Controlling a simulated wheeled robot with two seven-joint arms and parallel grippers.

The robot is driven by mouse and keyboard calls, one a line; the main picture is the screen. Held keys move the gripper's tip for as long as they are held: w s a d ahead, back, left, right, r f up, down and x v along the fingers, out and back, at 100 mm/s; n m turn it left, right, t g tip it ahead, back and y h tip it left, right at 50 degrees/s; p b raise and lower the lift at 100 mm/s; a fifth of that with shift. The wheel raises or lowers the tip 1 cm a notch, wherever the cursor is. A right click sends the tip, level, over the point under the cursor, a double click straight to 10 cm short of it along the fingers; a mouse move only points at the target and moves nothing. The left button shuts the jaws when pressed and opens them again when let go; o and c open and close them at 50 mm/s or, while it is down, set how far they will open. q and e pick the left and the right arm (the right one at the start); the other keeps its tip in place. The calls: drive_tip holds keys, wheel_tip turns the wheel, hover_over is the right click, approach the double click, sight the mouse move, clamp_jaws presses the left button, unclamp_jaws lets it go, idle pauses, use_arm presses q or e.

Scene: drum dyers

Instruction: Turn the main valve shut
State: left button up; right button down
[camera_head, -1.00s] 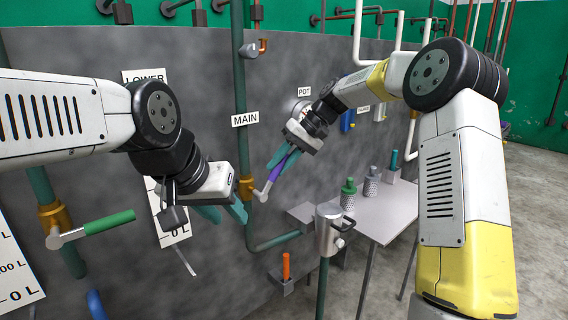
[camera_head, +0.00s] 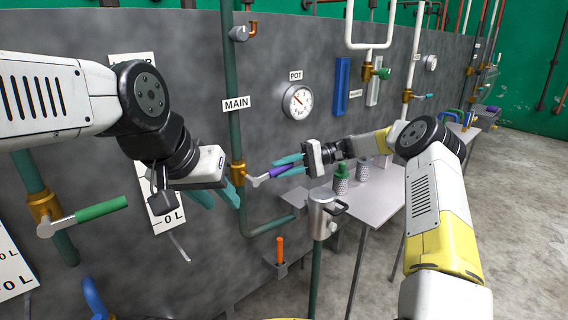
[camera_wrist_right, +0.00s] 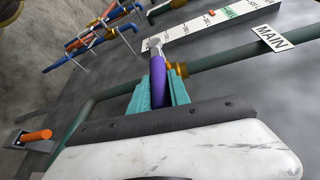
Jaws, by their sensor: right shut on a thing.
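The main valve is a brass body (camera_head: 237,173) on the green vertical pipe below the MAIN sign (camera_head: 236,104). Its silver lever with a purple grip (camera_head: 279,172) points right and slightly up, across the pipe. My right gripper (camera_head: 288,166) is shut on the purple grip, with a teal finger on either side. The wrist view shows the purple grip (camera_wrist_right: 159,83) between the teal fingers (camera_wrist_right: 158,92), with the brass body (camera_wrist_right: 181,71) just beyond. My left gripper (camera_head: 217,196) hangs left of the valve, its teal fingers apart and nothing seen between them.
A green-handled valve (camera_head: 82,214) is at the left. A silver canister (camera_head: 325,215) on a post stands in front of the grey table (camera_head: 378,203). An orange-handled item (camera_head: 280,251) is below the valve. A pot gauge (camera_head: 298,101) is on the wall.

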drive_tip(key=shift+f+y, duration=0.4)
drive_tip(key=shift+f, duration=0.1)
drive_tip(key=c, duration=1.2)
unclamp_jaws()
drive_tip(key=shift+c, duration=0.2)
drive_tip(key=v, duration=0.7)
drive_tip(key=shift+w+d, duration=0.2)
drive_tip(key=shift+d, duration=0.15)
drive_tip(key=shift+f, duration=0.1)
